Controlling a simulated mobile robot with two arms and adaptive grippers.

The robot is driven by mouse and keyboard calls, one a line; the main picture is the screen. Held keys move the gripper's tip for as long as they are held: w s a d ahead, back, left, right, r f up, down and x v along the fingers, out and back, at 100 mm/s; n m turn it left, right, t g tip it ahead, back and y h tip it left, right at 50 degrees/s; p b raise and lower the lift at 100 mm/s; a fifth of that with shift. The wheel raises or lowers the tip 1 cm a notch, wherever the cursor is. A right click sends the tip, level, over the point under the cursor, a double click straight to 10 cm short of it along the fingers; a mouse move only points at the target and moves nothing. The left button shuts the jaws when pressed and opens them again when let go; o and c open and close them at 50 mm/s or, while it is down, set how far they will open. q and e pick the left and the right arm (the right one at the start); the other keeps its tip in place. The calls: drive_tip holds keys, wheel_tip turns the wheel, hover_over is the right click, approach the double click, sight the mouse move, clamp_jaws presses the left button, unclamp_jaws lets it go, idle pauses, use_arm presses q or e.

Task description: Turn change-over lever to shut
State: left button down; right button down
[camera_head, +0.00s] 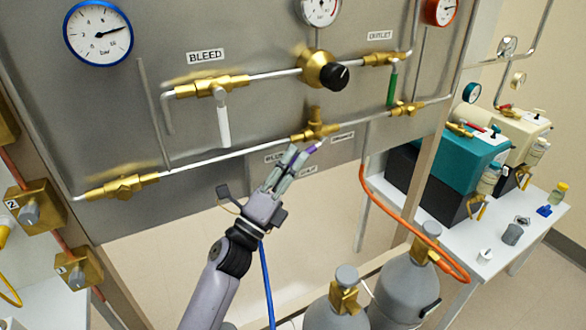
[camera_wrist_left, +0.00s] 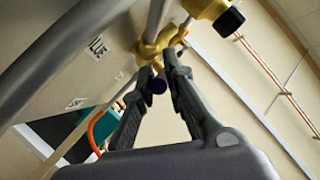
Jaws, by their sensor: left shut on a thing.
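My right gripper is not in view.
The BLEED valve (camera_head: 222,120) with a white lever and the outlet valve (camera_head: 391,85) with a green lever sit above. A black knob (camera_head: 334,76) is between them. Grey cylinders (camera_head: 405,287) and an orange hose (camera_head: 374,208) are below right.

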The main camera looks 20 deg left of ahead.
use_arm(q)
drive_tip(key=c, duration=1.6)
unclamp_jaws()
drive_tip(key=shift+c, duration=0.2)
drive_tip(key=shift+s, duration=0.1)
drive_tip(key=v, duration=1.2)
drive_tip(key=shift+c, duration=0.2)
